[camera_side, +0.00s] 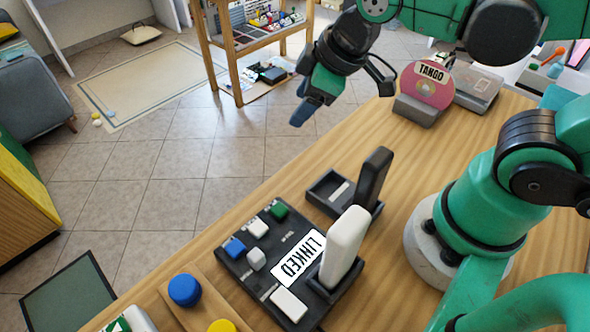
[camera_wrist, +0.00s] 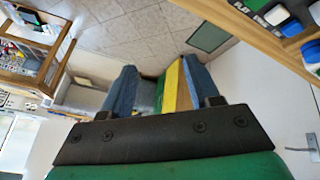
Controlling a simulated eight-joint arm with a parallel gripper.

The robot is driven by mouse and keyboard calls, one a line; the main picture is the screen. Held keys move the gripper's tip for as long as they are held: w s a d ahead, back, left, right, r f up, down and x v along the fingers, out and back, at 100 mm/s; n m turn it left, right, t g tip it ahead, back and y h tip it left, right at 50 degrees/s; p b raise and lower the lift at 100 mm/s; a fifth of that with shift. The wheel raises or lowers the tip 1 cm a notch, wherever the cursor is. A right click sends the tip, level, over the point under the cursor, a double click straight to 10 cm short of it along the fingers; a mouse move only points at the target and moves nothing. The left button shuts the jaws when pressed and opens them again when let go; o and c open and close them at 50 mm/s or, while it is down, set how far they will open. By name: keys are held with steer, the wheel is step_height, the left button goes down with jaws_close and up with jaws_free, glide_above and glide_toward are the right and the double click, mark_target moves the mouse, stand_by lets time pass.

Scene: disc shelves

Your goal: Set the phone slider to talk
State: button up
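A black panel (camera_side: 233,275) labelled LINKED lies on the wooden table, with green, white and blue keys and a small white knob (camera_side: 256,259). A white upright handset (camera_side: 344,245) stands at its right side. A black upright handset (camera_side: 374,176) stands in a dark base (camera_side: 322,190) behind it. I cannot tell which part is the phone slider; the small lettering is unreadable. My gripper (camera_side: 304,108) hangs in the air beyond the table's far edge, away from the panel. In the wrist view my gripper (camera_wrist: 160,78) has its blue fingers apart with nothing held between them.
A pink disc (camera_side: 427,84) labelled TANGO stands in a grey holder at the table's far end. Blue (camera_side: 185,290) and yellow (camera_side: 222,326) buttons sit at the near left. A wooden shelf (camera_side: 236,60) stands on the tiled floor beyond.

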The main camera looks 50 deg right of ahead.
steer(key=s+a+f+n+g, duration=0.25)
steer(key=a+n, duration=0.65)
steer(key=n, duration=0.5)
steer(key=n+g, duration=0.3)
steer(key=n, duration=1)
glide_above(255, 254)
steer(key=shift+w+d+f+h, duration=0.15)
steer(key=shift+f+h, duration=0.05)
steer(key=shift+f, duration=0.3)
steer(key=shift+w+d+f+h, duration=0.15)
steer(key=shift+f+h, duration=0.05)
steer(key=shift+f, duration=0.25)
steer(key=shift+s+a+f+n, duration=0.15)
steer(key=shift+s+a+n, duration=0.1)
steer(key=shift+n, duration=0.45)
steer(key=shift+s+a+f+n, duration=0.1)
steer(key=shift+f+n, duration=0.1)
steer(key=shift+n, duration=0.1)
steer(key=shift+f, duration=2.65)
jaws_close()
